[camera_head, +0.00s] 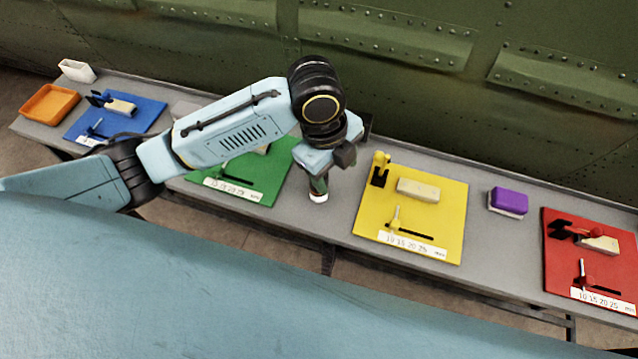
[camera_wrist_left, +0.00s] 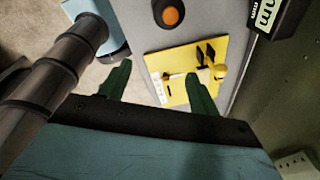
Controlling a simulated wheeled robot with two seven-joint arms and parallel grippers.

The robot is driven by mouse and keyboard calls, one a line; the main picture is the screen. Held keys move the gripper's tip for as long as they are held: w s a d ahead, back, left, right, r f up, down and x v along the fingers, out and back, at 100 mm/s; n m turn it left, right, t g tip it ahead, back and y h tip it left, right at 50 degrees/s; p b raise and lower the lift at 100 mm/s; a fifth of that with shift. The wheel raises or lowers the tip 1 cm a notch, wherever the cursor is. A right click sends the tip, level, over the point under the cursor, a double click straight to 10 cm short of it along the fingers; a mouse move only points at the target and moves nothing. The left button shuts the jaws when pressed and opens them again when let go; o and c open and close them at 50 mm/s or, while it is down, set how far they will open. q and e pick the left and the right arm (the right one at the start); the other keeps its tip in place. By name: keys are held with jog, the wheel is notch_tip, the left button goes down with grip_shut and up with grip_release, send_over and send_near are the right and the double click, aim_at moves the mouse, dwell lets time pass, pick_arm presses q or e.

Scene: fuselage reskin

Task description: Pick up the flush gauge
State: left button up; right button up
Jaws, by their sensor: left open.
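My left gripper (camera_head: 325,172) points down over the bench, just left of the yellow board. Its two green fingers (camera_wrist_left: 158,74) are apart in the left wrist view, with nothing between them but the view of the board. A small dark upright piece with a white lower end (camera_head: 318,196) shows under the gripper; its top is hidden. In the wrist view, a black device with a lit "mm" readout (camera_wrist_left: 267,14) is cut off at the upper right. I cannot tell which of these is the flush gauge. My right gripper is not in view.
The grey bench (camera_head: 335,222) runs along a riveted green fuselage wall (camera_head: 420,90). The yellow board (camera_head: 445,205), green board (camera_head: 265,190), blue board (camera_head: 150,113) and red board (camera_head: 560,255) lie on it. A purple block (camera_head: 509,200) and orange tray (camera_head: 50,103) sit apart. A round orange disc (camera_wrist_left: 170,15) is nearby.

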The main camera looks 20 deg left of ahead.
pick_arm(q)
jog(key=w+a+r+m+y, duration=0.1)
jog(key=w+a+r+m, duration=0.1)
jog(key=a+m, duration=0.1)
jog(key=shift+w+a+r+g+y, duration=0.2)
jog(key=shift+w+r+g+y, duration=0.1)
jog(key=shift+w+y, duration=0.1)
jog(key=shift+w+a, duration=0.1)
jog(key=shift+a, duration=0.1)
notch_tip(320, 180, down, 13)
jog(key=shift+a+f, duration=0.1)
jog(key=c, duration=1.1)
